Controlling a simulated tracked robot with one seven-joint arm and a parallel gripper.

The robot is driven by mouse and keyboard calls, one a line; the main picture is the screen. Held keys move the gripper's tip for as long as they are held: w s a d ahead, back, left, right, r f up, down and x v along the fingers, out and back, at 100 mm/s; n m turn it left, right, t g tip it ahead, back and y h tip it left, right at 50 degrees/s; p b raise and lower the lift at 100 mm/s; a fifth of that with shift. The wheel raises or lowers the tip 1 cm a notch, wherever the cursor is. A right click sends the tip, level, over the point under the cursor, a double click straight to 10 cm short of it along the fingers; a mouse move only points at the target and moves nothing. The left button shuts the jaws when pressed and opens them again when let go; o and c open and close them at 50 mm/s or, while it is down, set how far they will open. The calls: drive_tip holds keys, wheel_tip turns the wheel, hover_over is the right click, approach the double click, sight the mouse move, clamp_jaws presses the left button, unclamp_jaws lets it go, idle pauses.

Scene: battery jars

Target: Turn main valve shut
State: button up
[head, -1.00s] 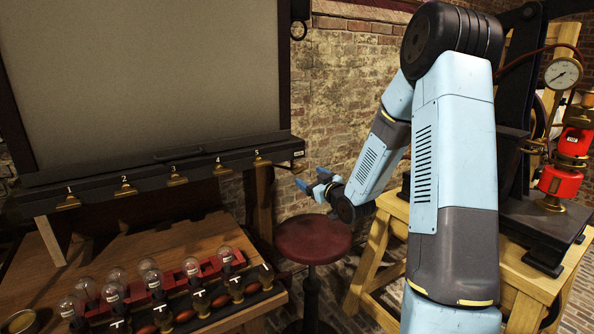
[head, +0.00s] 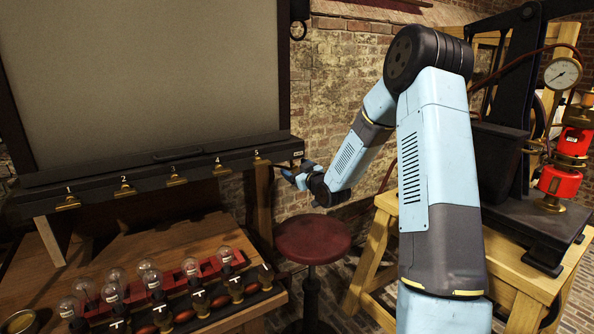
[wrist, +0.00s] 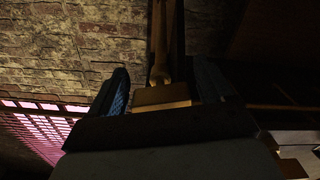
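My gripper (head: 296,170) is just below the right end of the dark rail in the head view. Its blue fingers stand apart in the wrist view, with my gripper there (wrist: 163,88). Between and beyond them are an upright brass-coloured bar with a rounded end (wrist: 160,72) and a pale brass block (wrist: 162,98). I see no contact with either. A small white tag (head: 298,154) marks the rail end above my gripper. Brass taps numbered 1 to 5 hang along the rail, such as tap 5 (head: 261,162). I cannot tell for sure which part is the main valve.
A red round stool (head: 312,241) stands below my gripper. A wooden bench with glass bulbs (head: 150,281) is at lower left. A press with a gauge (head: 563,73) and red parts (head: 560,181) stands on a wooden table at right. A brick wall is behind.

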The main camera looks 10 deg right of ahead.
drive_tip(key=c, duration=1)
drive_tip(key=shift+m, duration=1.6)
drive_tip(key=o, duration=1)
drive_tip(key=v, duration=1.3)
drive_tip(key=shift+s+d, duration=0.15)
drive_tip(key=shift+s, duration=0.2)
